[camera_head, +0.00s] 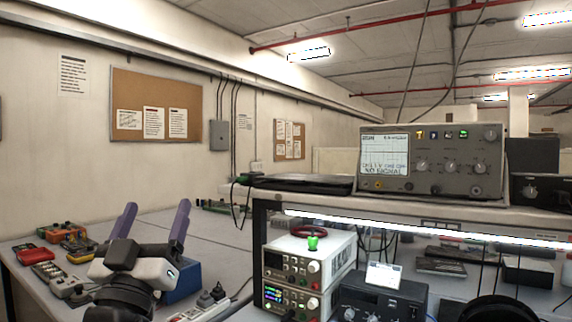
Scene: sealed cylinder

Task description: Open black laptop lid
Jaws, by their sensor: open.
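A thin flat black object, which looks like the closed black laptop (310,183), lies on the raised shelf left of the oscilloscope. It is seen nearly edge-on, so its hinge side cannot be told. My gripper (156,208) is at the lower left, in front of and below the laptop's level in the picture. Its two purple fingers point up and stand wide apart with nothing between them. The gripper is well apart from the laptop.
The oscilloscope (432,162) stands on the shelf (470,215) just right of the laptop. Stacked power supplies (305,272) sit below. Handheld meters (45,270) and a blue box (183,284) lie on the left bench (215,240). Black cables (238,200) hang by the shelf's left end.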

